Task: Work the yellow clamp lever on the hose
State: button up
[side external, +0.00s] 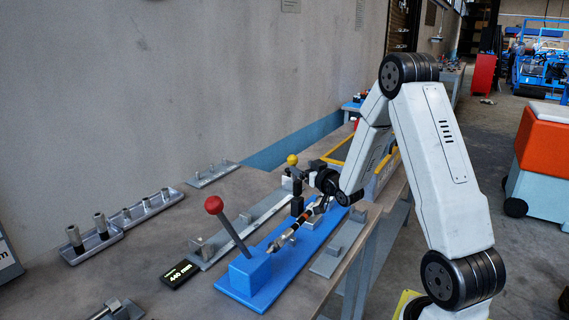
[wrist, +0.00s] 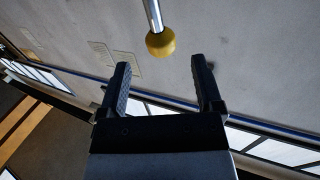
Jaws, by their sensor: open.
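The yellow ball knob (side external: 292,159) of the lever stands near the far end of the blue base plate (side external: 292,262) in the side view. In the wrist view the yellow knob (wrist: 161,43) sits on a bare metal rod (wrist: 152,12), just beyond my fingertips and roughly centred between them. My gripper (wrist: 160,63) is open with nothing between its fingers. In the side view my gripper (side external: 306,170) is close beside the knob, and its fingers are hard to make out. A hose-like piece with a metal tip (side external: 283,240) lies along the blue plate. The lever's lower end is partly hidden.
A red-knobbed lever (side external: 214,205) leans from a blue block (side external: 250,270) at the plate's near end. Grey rails (side external: 340,242) flank the plate. A small black display (side external: 179,274) and metal trays with posts (side external: 94,243) are to the left. A yellow-edged bin (side external: 385,172) stands behind.

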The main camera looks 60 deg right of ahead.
jog(key=shift+w, duration=0.1)
jog(key=x, duration=0.7)
jog(key=shift+w+d, duration=0.15)
jog(key=shift+w, duration=0.1)
dwell(0.4)
grip_shut()
